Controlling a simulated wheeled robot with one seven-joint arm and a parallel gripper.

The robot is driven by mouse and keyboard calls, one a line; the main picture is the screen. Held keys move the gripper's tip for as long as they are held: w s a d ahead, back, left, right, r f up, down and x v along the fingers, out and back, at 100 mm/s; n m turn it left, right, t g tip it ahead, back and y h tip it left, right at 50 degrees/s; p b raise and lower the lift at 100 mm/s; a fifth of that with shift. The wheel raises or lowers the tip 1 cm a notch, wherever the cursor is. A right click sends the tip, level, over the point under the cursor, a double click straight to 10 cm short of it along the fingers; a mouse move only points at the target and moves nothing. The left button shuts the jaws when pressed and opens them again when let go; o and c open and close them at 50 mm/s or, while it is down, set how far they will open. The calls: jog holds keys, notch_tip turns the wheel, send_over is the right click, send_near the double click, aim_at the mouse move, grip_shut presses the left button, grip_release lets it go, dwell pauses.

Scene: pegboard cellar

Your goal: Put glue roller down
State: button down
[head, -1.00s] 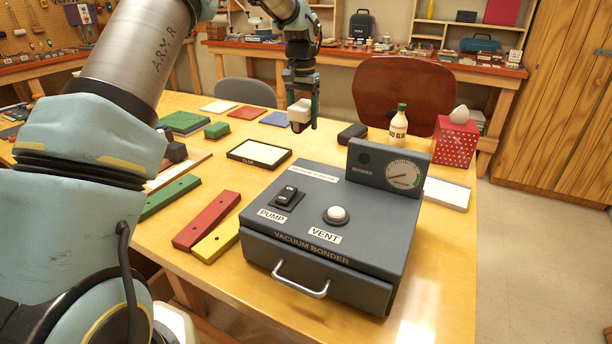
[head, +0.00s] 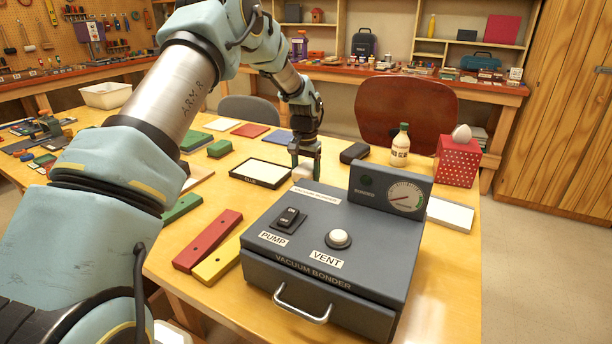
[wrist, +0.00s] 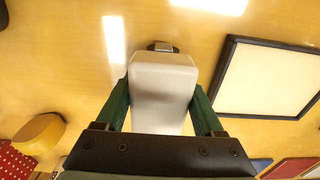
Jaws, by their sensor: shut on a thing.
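The glue roller is a white, block-like piece, and my gripper (head: 305,160) is shut on it. In the wrist view the white roller (wrist: 163,85) lies between the two green fingers of my gripper (wrist: 161,112), with a small dark and metal end showing beyond it. In the head view the roller (head: 302,173) is low behind the vacuum bonder, which partly hides it. It is close to the tabletop (head: 342,170); I cannot tell whether it touches. The framed white glue pad (head: 261,173) lies just left of it, also at the right in the wrist view (wrist: 268,78).
The grey vacuum bonder (head: 325,245) stands in front. A dark case (head: 354,153), a glue bottle (head: 400,147) and a red dotted tissue box (head: 457,163) stand right of my gripper. Red and yellow strips (head: 208,240) lie left of the bonder. Bare tabletop surrounds the roller.

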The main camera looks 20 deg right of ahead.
aim_at(305, 168)
grip_release()
jog(key=shift+f, duration=0.1)
dwell(0.3)
notch_tip(305, 168, up, 12)
jog(key=b, duration=0.3)
jog(key=shift+s+a, duration=0.1)
jog(key=shift+a, duration=0.05)
jog(key=s+a+n, duration=0.2)
jog(key=a, duration=0.9)
jog(key=s+a+n, duration=0.2)
jog(key=a, duration=1)
jog(key=s+a+f+n, duration=0.1)
jog(key=s+a+n, duration=0.1)
jog(key=s+a, duration=0.5)
jog(key=s+a+f+n+t, duration=0.1)
jog(key=s+a+f+n, duration=0.1)
jog(key=s+a, duration=0.6)
jog(key=shift+s+a+f+n, duration=0.2)
jog(key=shift+a+n, duration=0.05)
jog(key=shift+n, duration=0.25)
